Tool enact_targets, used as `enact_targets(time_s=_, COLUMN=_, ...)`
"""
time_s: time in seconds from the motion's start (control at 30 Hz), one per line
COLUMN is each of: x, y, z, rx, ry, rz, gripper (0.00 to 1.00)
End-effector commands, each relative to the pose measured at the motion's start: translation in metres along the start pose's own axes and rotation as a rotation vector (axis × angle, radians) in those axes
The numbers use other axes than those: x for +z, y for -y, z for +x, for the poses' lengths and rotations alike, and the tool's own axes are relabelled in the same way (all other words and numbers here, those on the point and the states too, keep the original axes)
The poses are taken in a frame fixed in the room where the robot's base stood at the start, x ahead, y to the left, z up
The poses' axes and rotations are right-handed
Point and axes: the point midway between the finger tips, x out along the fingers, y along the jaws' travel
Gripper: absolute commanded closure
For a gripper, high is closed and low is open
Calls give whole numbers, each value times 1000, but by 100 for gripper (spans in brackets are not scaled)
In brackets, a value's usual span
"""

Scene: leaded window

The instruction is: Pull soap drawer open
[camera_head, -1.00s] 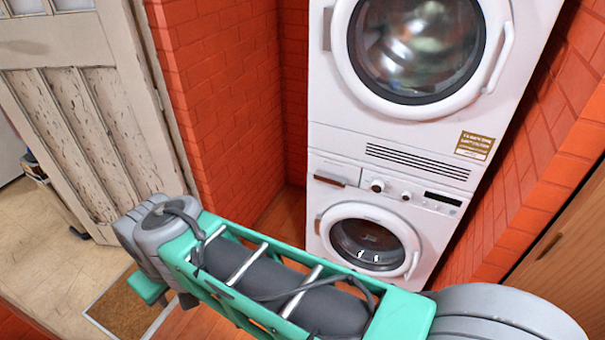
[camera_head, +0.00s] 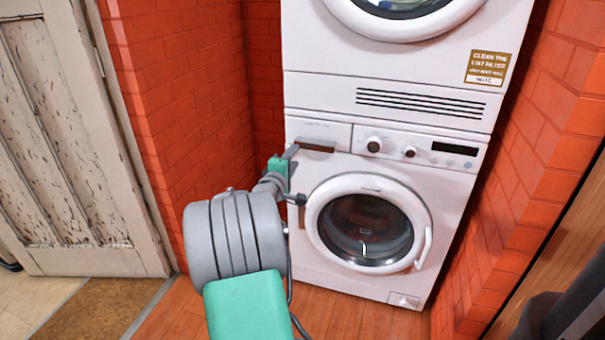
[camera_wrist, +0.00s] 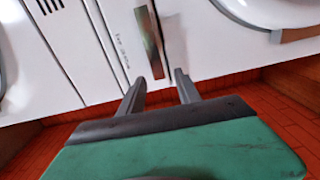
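The soap drawer (camera_head: 328,130) is at the upper left of the lower white washer (camera_head: 300,215), and its front looks flush with the panel. Its dark, brownish handle (camera_head: 316,147) runs along the drawer's lower edge. In the wrist view the drawer front (camera_wrist: 118,30) appears turned, with the shiny handle (camera_wrist: 149,42) straight ahead. My gripper (camera_head: 292,151) is just left of the handle in the head view. In the wrist view my gripper (camera_wrist: 161,80) is open, its two grey fingers apart, with the handle's near end between the tips in the picture. I cannot tell whether they touch.
A dryer (camera_head: 420,60) is stacked above the washer. The washer's round door (camera_head: 368,226) is shut, below and right of the drawer. Red brick walls (camera_head: 180,90) close in on both sides. Wood floor (camera_head: 345,318) lies in front.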

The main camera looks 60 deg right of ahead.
Motion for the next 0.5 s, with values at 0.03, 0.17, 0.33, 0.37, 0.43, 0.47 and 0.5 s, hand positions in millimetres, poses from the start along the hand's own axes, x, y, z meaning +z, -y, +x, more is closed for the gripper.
enact_targets(time_s=0.03, x=5, y=3, z=5, rx=16, ry=8, rz=-16, gripper=60)
enact_targets(time_s=0.17, x=7, y=-1, z=21, rx=24, ry=12, rz=-23, gripper=60)
enact_targets(time_s=0.33, x=7, y=0, z=55, rx=22, ry=10, rz=-20, gripper=60)
enact_targets(time_s=0.37, x=7, y=0, z=60, rx=22, ry=10, rz=-21, gripper=60)
enact_targets(time_s=0.43, x=6, y=-1, z=71, rx=21, ry=10, rz=-20, gripper=60)
enact_targets(time_s=0.47, x=6, y=-1, z=74, rx=20, ry=9, rz=-20, gripper=60)
enact_targets(time_s=0.5, x=6, y=-2, z=77, rx=20, ry=8, rz=-20, gripper=60)
